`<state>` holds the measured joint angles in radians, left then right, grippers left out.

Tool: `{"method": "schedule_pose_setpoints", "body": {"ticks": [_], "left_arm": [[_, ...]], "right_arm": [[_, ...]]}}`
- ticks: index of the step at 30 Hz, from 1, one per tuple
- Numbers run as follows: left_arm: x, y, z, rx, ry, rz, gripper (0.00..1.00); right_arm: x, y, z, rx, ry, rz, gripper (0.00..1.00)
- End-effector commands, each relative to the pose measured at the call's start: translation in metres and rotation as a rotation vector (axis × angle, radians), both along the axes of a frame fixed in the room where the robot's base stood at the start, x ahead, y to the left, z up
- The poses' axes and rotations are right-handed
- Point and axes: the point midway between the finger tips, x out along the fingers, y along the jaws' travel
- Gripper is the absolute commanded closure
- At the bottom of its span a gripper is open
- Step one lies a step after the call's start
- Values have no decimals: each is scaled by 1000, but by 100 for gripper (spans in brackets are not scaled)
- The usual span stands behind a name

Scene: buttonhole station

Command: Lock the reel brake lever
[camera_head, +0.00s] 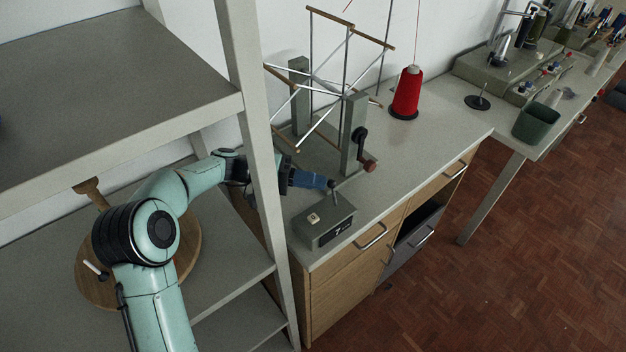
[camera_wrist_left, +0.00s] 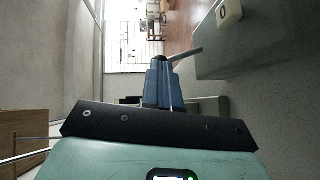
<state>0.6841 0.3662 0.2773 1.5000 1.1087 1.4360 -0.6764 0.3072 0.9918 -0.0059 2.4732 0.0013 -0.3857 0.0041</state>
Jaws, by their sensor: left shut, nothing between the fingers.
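The reel brake lever (camera_head: 333,196) is a thin grey rod with a dark knob, standing up from a grey-green box (camera_head: 308,235) on the bench's near left corner. My left gripper (camera_head: 325,182) has blue fingers, is shut and empty, and reaches in from the left with its tips at the knob. In the left wrist view the shut fingers (camera_wrist_left: 160,62) partly cover the lever (camera_wrist_left: 188,54), which slants from the tips toward the box (camera_wrist_left: 240,45). I cannot tell whether they touch. A pale block marked 0 (camera_wrist_left: 230,12) is on the box. My right gripper is out of view.
Behind the box stands the reel (camera_head: 345,85) with wooden bars, an upright post and a crank (camera_head: 359,140). A red thread cone (camera_head: 406,95) is farther back. A shelf post (camera_head: 256,140) stands close beside my left arm. The bench front right is clear.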

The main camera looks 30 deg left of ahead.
Motion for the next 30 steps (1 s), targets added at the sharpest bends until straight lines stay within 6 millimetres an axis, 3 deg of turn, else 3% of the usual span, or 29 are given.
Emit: {"method": "schedule_pose_setpoints", "body": {"ticks": [17, 30], "left_arm": [[-3, -8, 5, 105, -45, -1, 100], [-11, -27, 13, 352, -149, -2, 100]], "right_arm": [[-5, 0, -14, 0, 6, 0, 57], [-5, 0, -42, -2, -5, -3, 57]]}}
